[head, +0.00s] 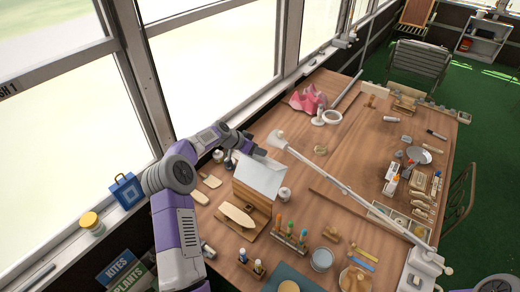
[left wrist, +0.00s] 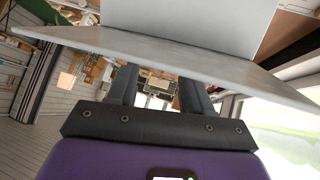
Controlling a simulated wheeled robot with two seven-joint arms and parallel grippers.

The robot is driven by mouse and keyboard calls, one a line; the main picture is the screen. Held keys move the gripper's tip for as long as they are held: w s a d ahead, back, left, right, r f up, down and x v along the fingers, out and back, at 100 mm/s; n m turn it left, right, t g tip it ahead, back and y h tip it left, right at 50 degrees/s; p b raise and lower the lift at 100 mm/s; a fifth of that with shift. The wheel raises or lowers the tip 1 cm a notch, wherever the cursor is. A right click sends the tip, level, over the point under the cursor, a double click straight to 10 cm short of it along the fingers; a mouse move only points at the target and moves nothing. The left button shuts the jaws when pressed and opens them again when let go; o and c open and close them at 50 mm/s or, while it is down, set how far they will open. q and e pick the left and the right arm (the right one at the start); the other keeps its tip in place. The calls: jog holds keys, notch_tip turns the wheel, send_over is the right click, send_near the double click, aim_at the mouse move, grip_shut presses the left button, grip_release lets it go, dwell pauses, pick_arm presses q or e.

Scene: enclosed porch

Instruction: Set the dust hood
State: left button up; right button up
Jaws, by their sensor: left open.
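A pink crumpled cloth-like piece (head: 308,100) lies at the far left of the workbench and may be the dust hood. It stands apart from my gripper. A small wooden house-shaped box (head: 252,197) with a pale grey sloped roof sheet (head: 262,177) stands nearer. My left gripper (head: 257,152) is open at the far upper edge of this roof. In the left wrist view, a broad grey sheet (left wrist: 180,52) crosses in front of my fingers (left wrist: 158,92) and hides their tips. I cannot tell whether they touch it. My right gripper is out of view.
A long-armed white lamp (head: 345,188) crosses the workbench (head: 345,165). The window sill (head: 150,190) with a blue box (head: 126,190) borders the left. The bench middle is fairly clear.

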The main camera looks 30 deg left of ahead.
pick_arm(q)
jog(key=shift+x, duration=0.9)
grip_shut()
